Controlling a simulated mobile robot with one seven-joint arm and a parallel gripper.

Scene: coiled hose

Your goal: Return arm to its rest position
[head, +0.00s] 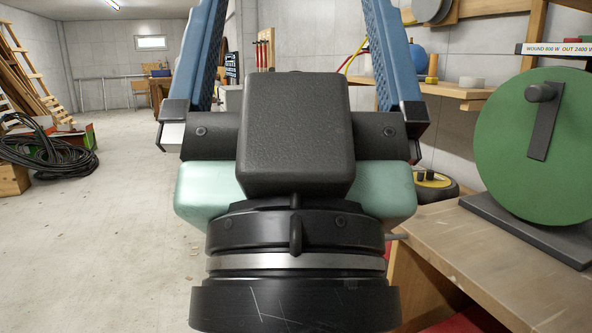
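My gripper (296,45) fills the middle of the head view, seen from behind. Its two blue ribbed fingers stand wide apart on either side of a dark grey housing and run up out of the top of the frame. Nothing shows between them, though the fingertips are out of view. A mint-green part and a black round wrist of mine sit below the housing. The coiled black hose (45,150) lies at the far left, well apart from my gripper, draped over a wooden crate and the floor.
A green disc with a crank handle (540,130) stands on a wooden bench (455,240) close on the right. A shelf (460,93) with small items is behind it. Planks (28,75) lean at the far left. The concrete floor (130,220) at left is clear.

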